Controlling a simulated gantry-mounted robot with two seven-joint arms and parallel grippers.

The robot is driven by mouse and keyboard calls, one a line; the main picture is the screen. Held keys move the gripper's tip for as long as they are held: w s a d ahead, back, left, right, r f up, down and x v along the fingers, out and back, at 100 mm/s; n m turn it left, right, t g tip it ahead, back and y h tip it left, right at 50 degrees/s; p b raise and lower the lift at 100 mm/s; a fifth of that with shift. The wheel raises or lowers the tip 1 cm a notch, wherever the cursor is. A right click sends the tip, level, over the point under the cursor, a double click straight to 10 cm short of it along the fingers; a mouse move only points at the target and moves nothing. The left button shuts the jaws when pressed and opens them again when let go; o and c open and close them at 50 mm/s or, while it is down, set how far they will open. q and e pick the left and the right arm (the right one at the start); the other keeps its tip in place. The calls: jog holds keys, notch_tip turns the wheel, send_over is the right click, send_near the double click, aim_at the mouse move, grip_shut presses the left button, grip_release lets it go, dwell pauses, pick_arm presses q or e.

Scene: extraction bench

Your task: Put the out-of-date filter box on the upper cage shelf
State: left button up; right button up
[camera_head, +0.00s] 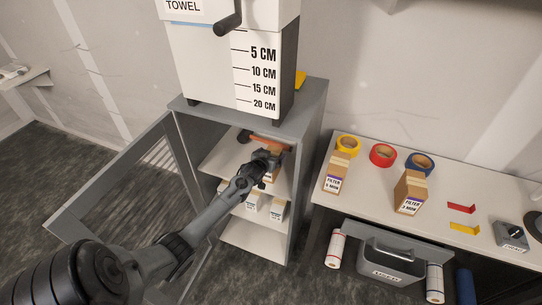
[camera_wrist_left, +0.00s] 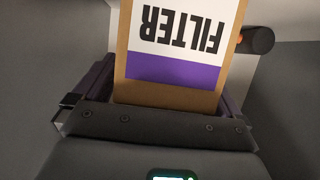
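My left gripper (camera_head: 264,164) reaches through the open cage door to the upper cage shelf (camera_head: 225,156). It is shut on a brown filter box (camera_head: 271,174), mostly hidden behind the gripper in the head view. In the left wrist view the filter box (camera_wrist_left: 178,65) sits between the two finger pads, its white and purple label reading FILTER upside down. The date on it is out of sight. I cannot tell whether the box touches the shelf. My right gripper is not in view.
An orange and dark tool (camera_head: 262,138) lies at the back of the upper shelf. White boxes (camera_head: 278,209) stand on the shelf below. The cage door (camera_head: 107,182) stands open at left. Two more filter boxes (camera_head: 334,172) (camera_head: 410,193) and tape rolls (camera_head: 383,154) are on the bench.

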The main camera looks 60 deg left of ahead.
pick_arm(q)
jog(key=shift+r, duration=0.2)
jog(key=p+v, duration=0.2)
jog(key=v, duration=0.9)
jog(key=s+d+f+m+g+h, duration=0.2)
jog(key=s+d+m+h, duration=0.15)
jog(key=d, duration=0.85)
jog(key=s+d+f+m+g+h, duration=0.15)
jog(key=s+d, duration=0.35)
jog(key=d, duration=0.7)
jog(key=s+d+r+m+g+h, duration=0.2)
jog(key=s+d+m+g+h, duration=0.1)
jog(key=s+d, duration=0.9)
jog(key=shift+s+d+r+m+g, duration=0.35)
jog(key=shift+d+m, duration=0.15)
jog(key=shift+d, duration=0.7)
